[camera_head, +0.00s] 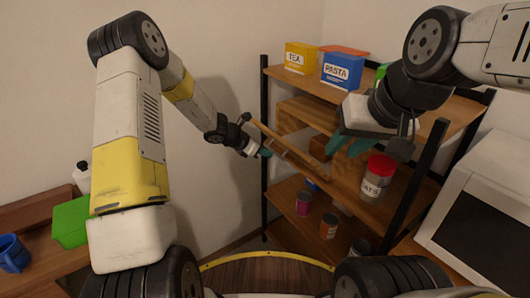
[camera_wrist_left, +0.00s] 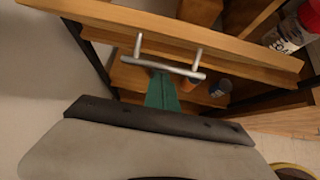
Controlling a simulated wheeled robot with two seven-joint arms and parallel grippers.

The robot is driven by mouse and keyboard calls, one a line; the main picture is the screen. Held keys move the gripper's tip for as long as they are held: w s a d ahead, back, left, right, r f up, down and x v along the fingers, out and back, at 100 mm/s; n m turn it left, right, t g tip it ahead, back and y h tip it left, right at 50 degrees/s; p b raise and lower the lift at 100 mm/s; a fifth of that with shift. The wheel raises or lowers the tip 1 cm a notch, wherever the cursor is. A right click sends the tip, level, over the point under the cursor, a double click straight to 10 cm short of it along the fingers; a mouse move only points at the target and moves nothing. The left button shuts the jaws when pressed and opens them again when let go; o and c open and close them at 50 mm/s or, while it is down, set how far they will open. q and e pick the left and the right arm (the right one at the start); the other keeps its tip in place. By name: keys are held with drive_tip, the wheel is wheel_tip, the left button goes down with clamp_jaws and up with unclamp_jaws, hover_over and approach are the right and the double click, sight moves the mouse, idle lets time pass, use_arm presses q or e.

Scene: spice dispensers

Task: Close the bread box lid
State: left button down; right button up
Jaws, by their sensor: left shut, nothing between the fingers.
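The wooden bread box (camera_head: 303,110) stands on the middle shelf, partly hidden by my right gripper. Its lid (camera_head: 268,134) is open and juts out from the front as a flat board. The lid fills the upper part of the left wrist view (camera_wrist_left: 110,22), with a metal bar handle (camera_wrist_left: 185,70) on its face. My left gripper (camera_head: 265,153) is shut and empty, with its teal fingertips (camera_wrist_left: 161,78) close to the handle; I cannot tell if they touch. My right gripper (camera_head: 368,147) has its fingers apart in front of the shelf.
A red-capped jar (camera_head: 377,178) stands right of the lid. Several cans, including an orange one (camera_head: 328,226), stand on the lower shelf. A yellow tea box (camera_head: 300,58) and a blue pasta box (camera_head: 341,70) are on top. A white microwave (camera_head: 480,215) is at the right.

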use_arm(q)
drive_tip(key=w+d+r, duration=0.1)
drive_tip(key=d+r, duration=0.1)
drive_tip(key=w+d+r, duration=0.2)
drive_tip(key=r, duration=0.1)
drive_tip(key=w+d+r, duration=0.2)
drive_tip(key=d, duration=0.1)
drive_tip(key=shift+r, duration=0.2)
drive_tip(key=shift+w+d+r, duration=0.4)
drive_tip(key=shift+w+d, duration=0.05)
drive_tip(key=shift+d, duration=0.15)
drive_tip(key=shift+d+r, duration=0.1)
drive_tip(key=shift+d, duration=0.15)
drive_tip(key=shift+a, duration=0.1)
